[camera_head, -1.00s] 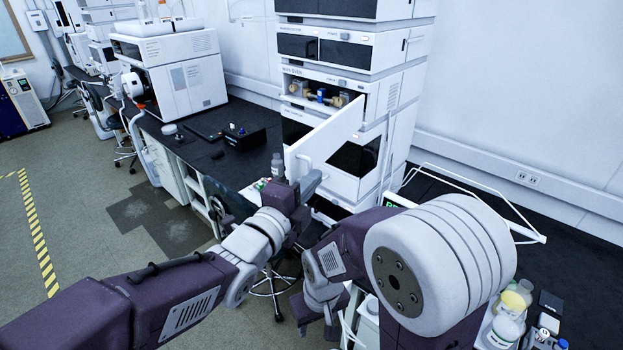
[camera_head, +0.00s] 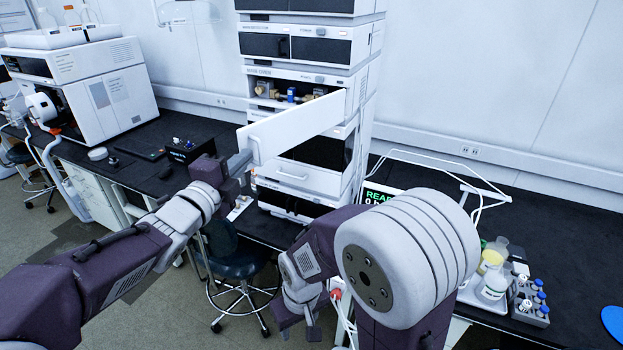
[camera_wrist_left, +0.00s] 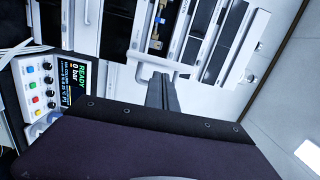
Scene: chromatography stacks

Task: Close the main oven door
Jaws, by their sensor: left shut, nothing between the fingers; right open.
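The main oven door (camera_head: 295,126) is a white panel, swung open from its right side and angled out toward me. Behind it the oven (camera_head: 262,73) shows brass and blue fittings (camera_head: 290,95) inside. My left gripper (camera_head: 240,162) is shut and empty at the door's free left end, by the handle; I cannot tell whether it touches. In the left wrist view, the closed fingers (camera_wrist_left: 162,92) point toward a white handle-like bar (camera_wrist_left: 172,67), with the brass fittings beyond. My right gripper (camera_head: 298,326) is open and hangs low, in front of the bench, far from the door.
A stool (camera_head: 235,262) stands below the bench (camera_head: 205,172). A display reading READY (camera_head: 378,196) and a white tube frame (camera_head: 440,165) are right of the stack. Bottles (camera_head: 494,275) and a vial rack (camera_head: 532,305) are further right. A large white instrument (camera_head: 105,90) stands left.

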